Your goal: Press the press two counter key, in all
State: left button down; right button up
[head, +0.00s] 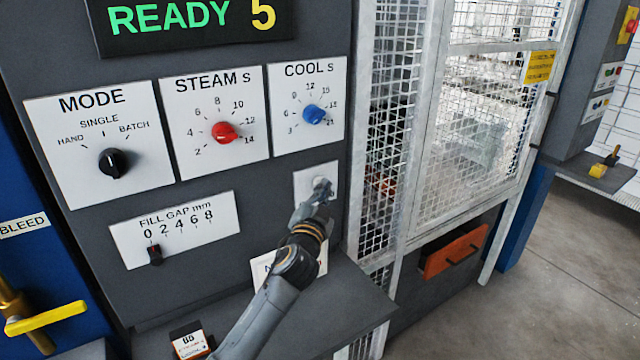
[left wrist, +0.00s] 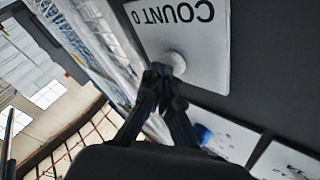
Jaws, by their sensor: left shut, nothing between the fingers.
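The counter key is a round pale button (left wrist: 175,62) on a white plate (left wrist: 205,40) marked COUNT 0, in the left wrist view. In the head view the same plate (head: 303,180) is mostly covered by my left gripper (head: 321,187). That gripper is shut and empty. In the left wrist view its fingertips (left wrist: 160,72) are right at the button, and I cannot tell whether they touch it. The display (head: 190,22) above reads READY 5. My right gripper is in neither view.
On the panel are a black MODE knob (head: 112,163), a red STEAM knob (head: 224,132), a blue COOL knob (head: 313,114) and a FILL GAP slider (head: 155,254). A mesh guard (head: 470,130) stands to the right. A yellow-handled BLEED valve (head: 46,318) is at the left.

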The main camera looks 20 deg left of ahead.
pick_arm(q)
jog(key=shift+w+a, duration=0.1)
jog(key=shift+a, duration=0.1)
jog(key=shift+d, duration=0.1)
dwell(0.5)
jog(key=shift+s+d, duration=0.5)
jog(key=shift+d, duration=0.05)
jog(key=shift+s+d, duration=0.8)
jog(key=shift+d, duration=0.2)
jog(key=shift+s+d, duration=0.75)
jog(key=shift+d, duration=0.25)
